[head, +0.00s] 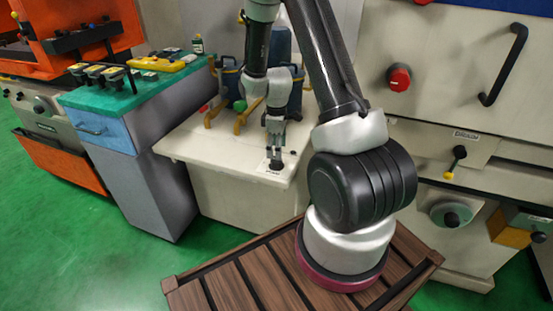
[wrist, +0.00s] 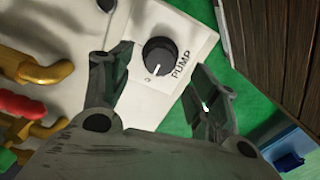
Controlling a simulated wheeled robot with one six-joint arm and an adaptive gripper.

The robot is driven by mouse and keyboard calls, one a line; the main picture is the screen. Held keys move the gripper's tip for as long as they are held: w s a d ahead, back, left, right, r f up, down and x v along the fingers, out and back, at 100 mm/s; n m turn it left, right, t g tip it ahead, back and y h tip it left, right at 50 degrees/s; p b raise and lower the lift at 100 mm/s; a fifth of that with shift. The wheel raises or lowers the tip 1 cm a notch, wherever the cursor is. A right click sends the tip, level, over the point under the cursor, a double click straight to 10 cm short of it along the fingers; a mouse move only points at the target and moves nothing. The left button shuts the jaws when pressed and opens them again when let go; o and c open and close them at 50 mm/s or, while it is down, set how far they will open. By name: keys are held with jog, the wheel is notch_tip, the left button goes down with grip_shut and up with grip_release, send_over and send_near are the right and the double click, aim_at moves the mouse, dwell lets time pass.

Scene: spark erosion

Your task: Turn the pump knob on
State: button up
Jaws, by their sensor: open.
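The pump knob (wrist: 160,57) is a round black dial on a white plate marked PUMP (wrist: 192,40), seen in the wrist view. In the head view the knob (head: 276,164) sits near the front corner of the cream bench top (head: 190,146). My gripper (wrist: 160,85) is open, with one finger to the left of the knob and one to the right, both lower in the wrist picture than the knob. In the head view my gripper (head: 276,150) points down just above the knob. Whether the fingers touch it I cannot tell.
Yellow pipes (wrist: 35,70) and a red handle (wrist: 20,103) stand left of the knob in the wrist view. A grey cabinet with a teal top (head: 150,85) stands left. The bench's front edge is close by.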

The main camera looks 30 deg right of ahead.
aim_at(276, 163)
notch_tip(276, 163, down, 5)
jog(key=shift+f, duration=0.15)
jog(key=shift+c, duration=0.2)
jog(key=c, duration=1)
